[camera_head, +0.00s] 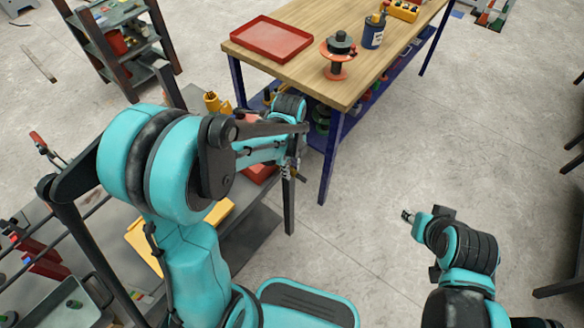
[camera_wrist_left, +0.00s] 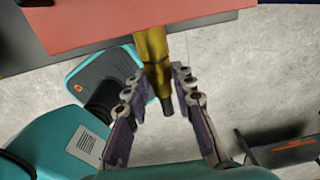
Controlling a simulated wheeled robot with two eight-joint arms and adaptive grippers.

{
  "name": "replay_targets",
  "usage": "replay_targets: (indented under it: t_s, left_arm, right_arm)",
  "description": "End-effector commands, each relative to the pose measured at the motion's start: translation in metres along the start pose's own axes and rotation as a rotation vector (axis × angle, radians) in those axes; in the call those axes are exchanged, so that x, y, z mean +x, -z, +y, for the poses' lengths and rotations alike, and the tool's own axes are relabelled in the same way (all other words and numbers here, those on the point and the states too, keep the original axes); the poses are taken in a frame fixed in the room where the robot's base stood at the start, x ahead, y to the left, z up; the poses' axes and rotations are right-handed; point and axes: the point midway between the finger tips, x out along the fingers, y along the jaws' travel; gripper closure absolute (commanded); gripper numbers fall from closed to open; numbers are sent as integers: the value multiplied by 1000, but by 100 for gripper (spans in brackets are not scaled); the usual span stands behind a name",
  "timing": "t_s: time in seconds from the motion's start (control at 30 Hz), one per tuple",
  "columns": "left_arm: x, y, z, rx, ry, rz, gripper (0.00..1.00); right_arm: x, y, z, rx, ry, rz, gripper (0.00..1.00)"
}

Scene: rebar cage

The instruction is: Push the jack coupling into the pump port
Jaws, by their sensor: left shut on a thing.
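My left gripper (camera_head: 290,170) reaches over the right edge of the grey bench in the head view, and my own arm hides part of that area. In the left wrist view, its two fingers (camera_wrist_left: 160,82) are on either side of a brass-coloured cylinder with a dark narrow end, which looks like the jack coupling (camera_wrist_left: 154,52). The gripper is shut on it. The coupling's far end meets or overlaps a red surface (camera_wrist_left: 220,8); I cannot tell whether they touch. I cannot make out the pump port. My right gripper (camera_head: 408,215) is over open floor, small and unclear.
The grey bench (camera_head: 245,232) stands under my left arm, with a yellow item (camera_head: 214,102) at its back. A wood-topped table (camera_head: 300,58) holds a red tray (camera_head: 268,38), a spool (camera_head: 338,55) and a blue can (camera_head: 374,32).

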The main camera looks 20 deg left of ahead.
Motion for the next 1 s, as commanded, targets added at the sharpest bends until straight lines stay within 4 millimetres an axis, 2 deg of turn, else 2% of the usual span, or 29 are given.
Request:
replay_targets:
  t_s: [0.17,0.2,0.3,0.67,0.77,1.0]
  left_arm:
    - [0,-3,0,-2,0,-6,100]
    - [0,-3,0,-2,0,-7,73]
    - [0,-3,0,-2,0,-6,51]
    - [-5,-2,0,-1,0,-4,51]
    - [-18,-2,0,-1,0,-4,51]
    - [-70,-2,0,-1,0,-5,51]
  right_arm:
    - [0,0,0,0,0,0,64]
    - [0,0,0,0,0,0,64]
    - [0,0,0,0,0,0,64]
    - [0,0,0,0,0,0,64]
    - [0,0,0,0,0,0,64]
    - [0,0,0,0,0,0,64]
